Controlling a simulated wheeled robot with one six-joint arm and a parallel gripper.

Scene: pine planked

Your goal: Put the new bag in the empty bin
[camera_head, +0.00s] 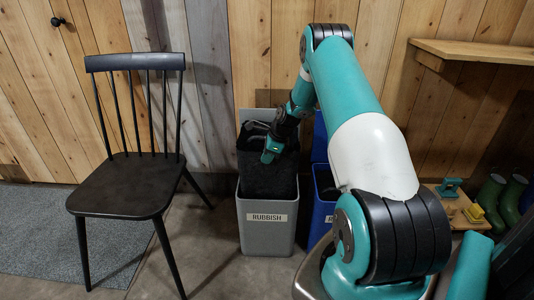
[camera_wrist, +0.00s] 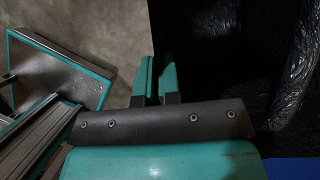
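The new bag (camera_head: 265,178) is black and hangs upright, its lower part inside the grey bin (camera_head: 267,240) labelled RUBBISH. The bag's upper part stands above the bin's front rim. My gripper (camera_head: 270,152) is over the bin at the bag's upper edge. In the wrist view the two teal fingers of my gripper (camera_wrist: 157,80) are close together at the edge of the black bag (camera_wrist: 215,45), seemingly pinching it. The exact contact is dark. How deep the bag reaches inside the bin is hidden.
A blue bin (camera_head: 318,222) with black lining stands right beside the grey one, partly behind my arm. A black chair (camera_head: 125,185) stands at left on a grey mat (camera_head: 30,235). A wooden shelf (camera_head: 480,51) and green boots (camera_head: 490,200) are at right.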

